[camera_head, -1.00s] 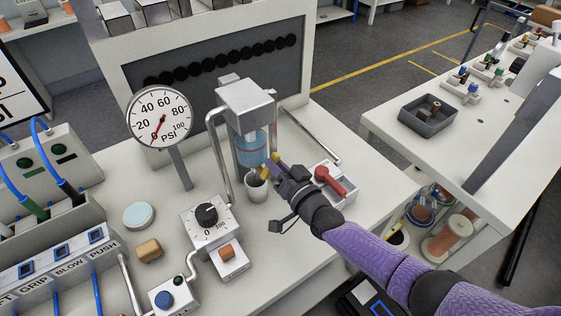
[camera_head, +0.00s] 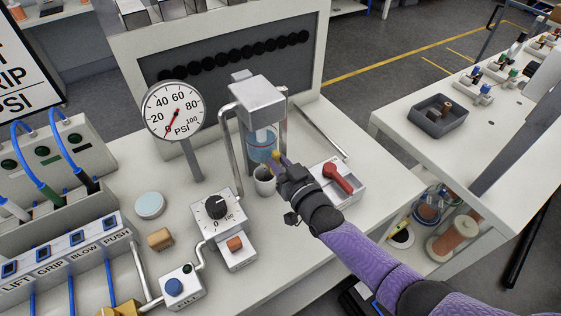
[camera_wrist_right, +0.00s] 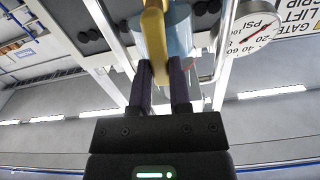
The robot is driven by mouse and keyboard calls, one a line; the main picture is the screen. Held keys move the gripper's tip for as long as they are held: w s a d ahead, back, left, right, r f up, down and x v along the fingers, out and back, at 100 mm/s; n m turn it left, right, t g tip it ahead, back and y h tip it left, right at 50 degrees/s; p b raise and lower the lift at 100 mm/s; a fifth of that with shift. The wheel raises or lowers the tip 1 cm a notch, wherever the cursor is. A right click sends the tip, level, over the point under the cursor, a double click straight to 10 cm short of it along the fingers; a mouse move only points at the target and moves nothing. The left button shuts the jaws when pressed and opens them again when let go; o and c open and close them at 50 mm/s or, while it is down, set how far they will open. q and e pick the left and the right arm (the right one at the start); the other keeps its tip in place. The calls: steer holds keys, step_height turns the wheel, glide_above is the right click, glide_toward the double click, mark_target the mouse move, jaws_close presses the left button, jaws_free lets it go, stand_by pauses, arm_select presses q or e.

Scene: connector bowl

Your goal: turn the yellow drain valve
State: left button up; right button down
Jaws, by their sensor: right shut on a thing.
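The yellow drain valve (camera_head: 276,157) shows as a small yellow piece at the foot of the clear cylinder (camera_head: 261,143), which holds bluish liquid. In the right wrist view the yellow valve handle (camera_wrist_right: 153,32) runs down between the two dark purple fingers. My right gripper (camera_wrist_right: 162,75) is shut on this handle. In the head view my right gripper (camera_head: 281,165) reaches in from the lower right, and its wrist hides part of the valve. A small grey cup (camera_head: 264,186) stands below the cylinder. My left gripper is not in view.
A pressure gauge (camera_head: 174,110) stands left of the cylinder, its red needle pointing lower left. A red lever (camera_head: 338,178) sits close right of my gripper.

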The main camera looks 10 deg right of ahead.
steer(key=shift+f, duration=0.15)
steer(key=c, duration=0.7)
jaws_free()
steer(key=shift+o, duration=0.7)
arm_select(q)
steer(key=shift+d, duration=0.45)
arm_select(e)
steer(key=shift+s, duration=0.1)
steer(key=shift+s+d, duration=0.2)
steer(key=shift+s, duration=0.1)
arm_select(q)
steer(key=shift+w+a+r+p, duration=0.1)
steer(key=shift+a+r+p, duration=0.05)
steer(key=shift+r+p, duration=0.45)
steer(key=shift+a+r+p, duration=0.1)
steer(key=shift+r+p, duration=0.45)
arm_select(e)
steer(key=v, duration=0.9)
steer(key=shift+s, duration=0.1)
